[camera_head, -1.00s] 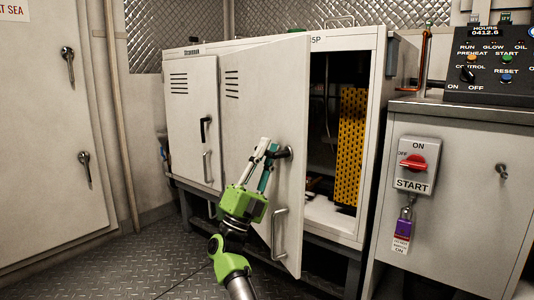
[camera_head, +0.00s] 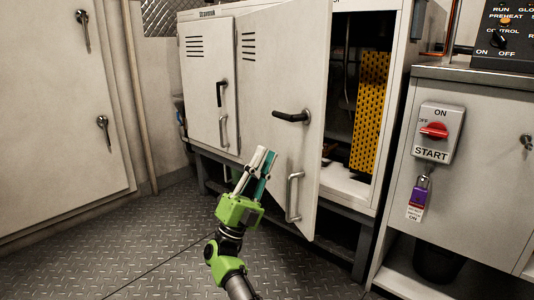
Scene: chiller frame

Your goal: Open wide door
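The wide door (camera_head: 275,115) of the white cabinet stands partly open, swung out toward me, with its free edge at the right. It has a dark latch handle (camera_head: 291,117) and a lower pull handle (camera_head: 293,197). My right gripper (camera_head: 260,162) is in front of the door, below and left of the latch handle and apart from it. Its two fingers are up and look parted, with nothing between them. My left gripper is not in view.
A narrower door (camera_head: 207,85) at the left of the cabinet is shut. Inside the opening stands a yellow perforated panel (camera_head: 370,112). At the right is a grey cabinet with a red switch (camera_head: 433,130) and a purple padlock (camera_head: 419,195). The tread-plate floor (camera_head: 150,250) in front is clear.

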